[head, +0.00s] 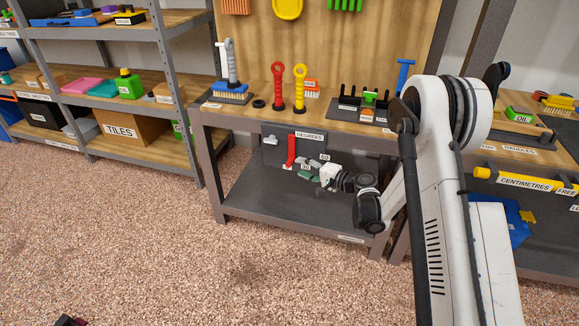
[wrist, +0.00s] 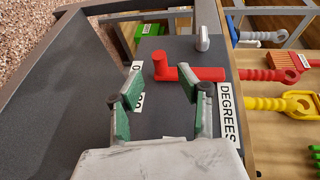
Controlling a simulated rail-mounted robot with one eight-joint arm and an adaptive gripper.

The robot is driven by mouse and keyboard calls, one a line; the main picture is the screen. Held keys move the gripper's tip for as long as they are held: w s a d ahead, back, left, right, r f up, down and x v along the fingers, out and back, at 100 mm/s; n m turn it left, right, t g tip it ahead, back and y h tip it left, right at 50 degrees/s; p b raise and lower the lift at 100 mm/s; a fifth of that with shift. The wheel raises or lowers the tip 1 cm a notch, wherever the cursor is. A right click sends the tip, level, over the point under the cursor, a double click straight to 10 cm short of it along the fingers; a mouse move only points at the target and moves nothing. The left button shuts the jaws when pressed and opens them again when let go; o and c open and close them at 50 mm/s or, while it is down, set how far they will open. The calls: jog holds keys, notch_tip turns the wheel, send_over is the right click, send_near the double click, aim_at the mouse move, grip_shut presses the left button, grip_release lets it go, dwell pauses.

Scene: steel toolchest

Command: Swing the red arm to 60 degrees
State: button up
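The red arm (head: 291,151) is mounted on a dark panel under the workbench and hangs almost straight down, its lower end by the leftmost label. In the wrist view the red arm (wrist: 200,74) lies across the picture, with a raised peg (wrist: 160,66) at its left end, beside the "0" label (wrist: 137,67). My gripper (wrist: 164,92) is open and empty, its green fingers spread. It faces the panel close to the arm, on the side of the 30 label (head: 306,167) and 60 label (head: 325,157). A finger partly covers a label in the wrist view.
A grey knob (head: 271,141) sits on the panel left of the red arm. The DEGREES label (head: 309,135) is above. The bench top (head: 240,116) overhangs the panel and carries tools. The lower shelf (head: 270,200) is clear.

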aim_at(289, 163)
jog(key=b+x, duration=0.1)
jog(key=x, duration=0.5)
jog(key=shift+w+a, duration=0.15)
jog(key=shift+c, duration=0.5)
grip_shut()
